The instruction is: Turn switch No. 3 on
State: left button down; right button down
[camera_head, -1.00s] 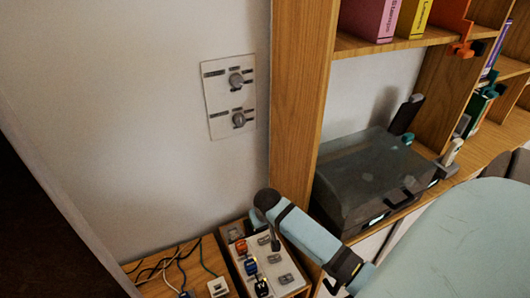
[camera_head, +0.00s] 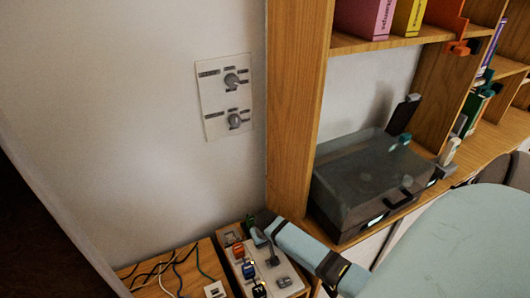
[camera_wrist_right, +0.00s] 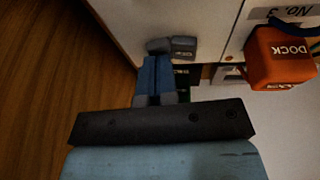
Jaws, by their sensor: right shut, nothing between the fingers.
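A pale panel (camera_head: 262,270) with several coloured plugs and grey switch pieces sits on the low wooden surface in the head view. In the right wrist view a "No. 3" label (camera_wrist_right: 296,12) shows upside down at the top right, above an orange plug marked DOCK (camera_wrist_right: 280,57). My right gripper (camera_wrist_right: 156,62) is shut and empty, its tips close to a small grey block (camera_wrist_right: 180,48) on the panel; I cannot tell if they touch. It is left of the label and the orange plug. In the head view my right gripper's tips are mostly hidden. My left gripper is not in view.
A wall plate with two knobs (camera_head: 225,97) is above the panel. Dark cables (camera_head: 170,270) lie left of it. A wooden upright (camera_head: 292,120) and a grey translucent-lidded box (camera_head: 370,180) stand right of it. A green piece (camera_head: 257,237) shows beside my arm.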

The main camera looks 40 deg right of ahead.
jog(key=shift+s+d+f+y+p, duration=0.15)
jog(key=shift+d+y+p, duration=0.1)
jog(key=shift+y+p, duration=0.5)
jog(key=shift+d+t+y+p, duration=0.1)
jog(key=shift+t+y+p, duration=0.3)
jog(key=shift+p, duration=0.7)
jog(key=shift+s+f, duration=0.1)
jog(key=shift+f, duration=0.25)
jog(key=shift+s+f, duration=0.1)
jog(key=shift+f, duration=0.05)
